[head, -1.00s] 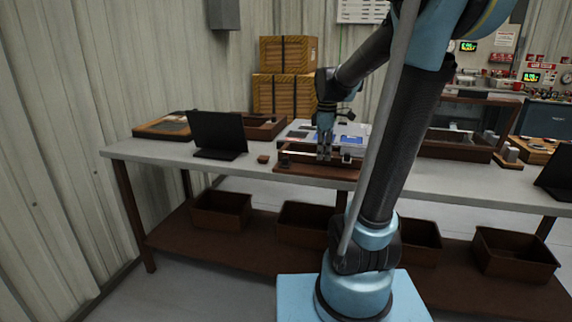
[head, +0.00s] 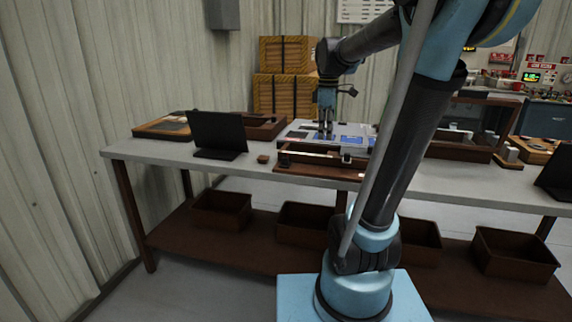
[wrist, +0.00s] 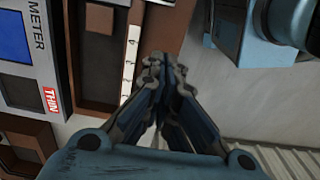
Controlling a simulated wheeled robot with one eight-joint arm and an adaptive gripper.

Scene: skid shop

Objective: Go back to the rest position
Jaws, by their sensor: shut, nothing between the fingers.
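My gripper (head: 325,133) points down above the workbench, over the grey meter panel and the back of the brown wooden tray. In the wrist view my gripper (wrist: 160,62) has its fingertips together with nothing between them. The wrist view shows the meter panel (wrist: 50,62), with a blue screen and a red "THIN" label, at the left. A brown wooden tray (wrist: 98,75) with a white numbered strip lies beside the panel, left of the fingertips.
The workbench (head: 262,181) carries a black laptop (head: 216,135) at the left and a small brown block (head: 263,158). Wooden crates (head: 285,93) stand behind the bench. A glass-fronted case (head: 470,125) stands to the right. Several brown bins sit on the lower shelf.

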